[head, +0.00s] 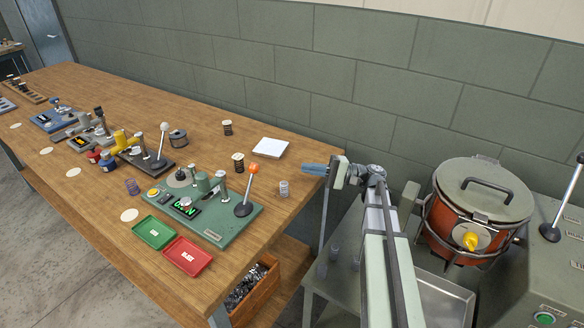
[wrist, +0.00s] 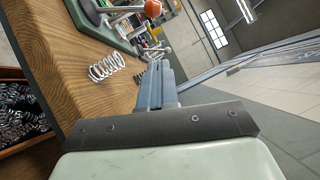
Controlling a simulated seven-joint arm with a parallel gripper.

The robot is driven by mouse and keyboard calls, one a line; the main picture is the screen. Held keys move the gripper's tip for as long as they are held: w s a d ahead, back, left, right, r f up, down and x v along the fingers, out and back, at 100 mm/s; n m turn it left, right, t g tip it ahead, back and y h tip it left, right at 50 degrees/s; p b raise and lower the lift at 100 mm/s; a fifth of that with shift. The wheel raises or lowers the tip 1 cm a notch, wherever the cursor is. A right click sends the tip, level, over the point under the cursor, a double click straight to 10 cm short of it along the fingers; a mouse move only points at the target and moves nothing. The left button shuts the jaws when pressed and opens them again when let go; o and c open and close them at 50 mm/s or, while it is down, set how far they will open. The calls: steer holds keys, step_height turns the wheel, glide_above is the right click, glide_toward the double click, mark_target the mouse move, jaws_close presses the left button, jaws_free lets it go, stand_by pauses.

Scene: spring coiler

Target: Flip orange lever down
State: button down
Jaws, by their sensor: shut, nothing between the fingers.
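The orange-knobbed lever (head: 248,188) stands nearly upright, leaning slightly right, at the right end of the green coiler base (head: 219,222) on the wooden bench. Its black boot sits on the base and its knob is at the top. In the wrist view, the orange knob (wrist: 153,8) shows at the top edge. My gripper (head: 316,170) has its blue-grey fingers shut and empty, to the right of the lever and apart from it, near the bench's right edge. The shut fingers (wrist: 154,85) also show in the wrist view.
A spring (head: 284,188) stands between the lever and my gripper; it also shows in the wrist view (wrist: 106,67). A dark spring (head: 238,162) and a white pad (head: 270,147) are behind. Green (head: 153,232) and red (head: 187,257) trays lie in front. A pot (head: 482,205) stands at right.

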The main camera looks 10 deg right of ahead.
steer(key=s+x, duration=0.2)
steer(key=x, duration=1)
steer(key=shift+s+a+r, duration=0.3)
steer(key=shift+s+r, duration=0.05)
steer(key=shift+r, duration=0.05)
steer(key=s+a+r+n+h, duration=0.3)
steer(key=s+a+r+n, duration=0.1)
steer(key=s+a, duration=0.4)
steer(key=shift+s+a+n+g, duration=0.4)
steer(key=shift+n, duration=0.3)
steer(key=shift+r, duration=0.1)
